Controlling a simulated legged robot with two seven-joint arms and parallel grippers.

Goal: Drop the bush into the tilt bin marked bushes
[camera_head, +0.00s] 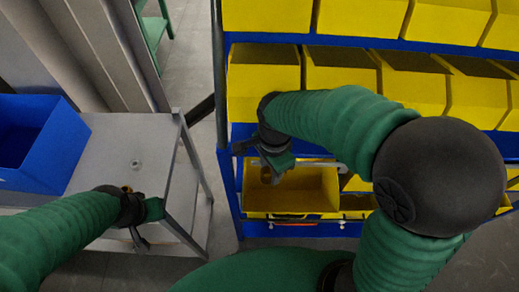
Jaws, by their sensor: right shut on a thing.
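My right gripper (272,166) is shut on the bush (266,176), a small brownish piece that is partly hidden by the fingers. It hangs over the open mouth of a yellow tilt bin (315,203) in the lower row of the blue rack. The bush looks apart from the bin floor. No marking on this bin can be read. My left gripper (148,222) is low at the edge of the grey table; its finger gap is unclear.
A blue bin (62,150) stands on the grey table (105,150), with a small round metal part (136,164) nearby. A small brass-coloured piece (127,188) shows beside my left wrist. More yellow bins (262,85) fill the rack above. The rack's blue shelf edge (235,160) is close to my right gripper.

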